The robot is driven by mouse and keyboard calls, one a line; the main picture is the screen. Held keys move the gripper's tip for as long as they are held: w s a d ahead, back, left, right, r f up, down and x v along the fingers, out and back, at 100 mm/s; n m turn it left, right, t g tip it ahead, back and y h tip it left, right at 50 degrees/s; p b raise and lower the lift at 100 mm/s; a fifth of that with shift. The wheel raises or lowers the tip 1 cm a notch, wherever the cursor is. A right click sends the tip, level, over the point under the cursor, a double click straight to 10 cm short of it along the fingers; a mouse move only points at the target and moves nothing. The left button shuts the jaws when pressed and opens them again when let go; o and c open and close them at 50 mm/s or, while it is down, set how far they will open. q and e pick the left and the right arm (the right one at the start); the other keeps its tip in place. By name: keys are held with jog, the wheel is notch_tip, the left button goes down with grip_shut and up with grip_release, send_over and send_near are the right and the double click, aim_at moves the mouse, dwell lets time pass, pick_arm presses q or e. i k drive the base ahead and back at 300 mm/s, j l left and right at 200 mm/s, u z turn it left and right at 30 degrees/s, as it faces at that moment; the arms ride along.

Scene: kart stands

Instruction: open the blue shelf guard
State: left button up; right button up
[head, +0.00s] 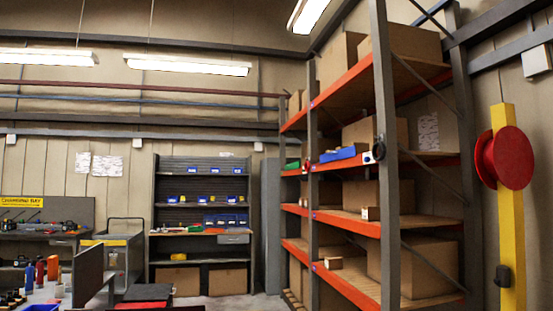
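I cannot make out a blue shelf guard for certain. The tall rack (384,150) on the right has grey posts and orange beams, and several brown boxes stand on it. A blue object (345,153), bin-like, lies on one of its middle shelves. A dark grey shelf unit (163,238) stands against the back wall, with small blue bins (226,220) on its shelves. Neither of my grippers is in view.
A cluttered bench (90,290) with bottles and a dark upright panel fills the lower left. A grey cart (125,232) stands behind it. A yellow post (511,220) with a red reel (505,158) stands at right. Some bare floor shows before the grey shelf unit.

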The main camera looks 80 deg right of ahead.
aim_at(348, 152)
jog(key=z, duration=3.2)
jog(key=i+l+z, duration=0.15)
jog(key=i, duration=0.25)
jog(key=i+l+z, duration=0.25)
jog(key=i, duration=0.5)
jog(key=i+u, duration=0.3)
jog(key=i, duration=0.2)
jog(key=i+l+u, duration=0.25)
jog(key=i, duration=0.2)
jog(key=i+l+u, duration=0.1)
jog(key=i+u, duration=0.2)
jog(key=i, duration=0.2)
jog(key=i+u, duration=0.45)
jog(key=i, duration=1.5)
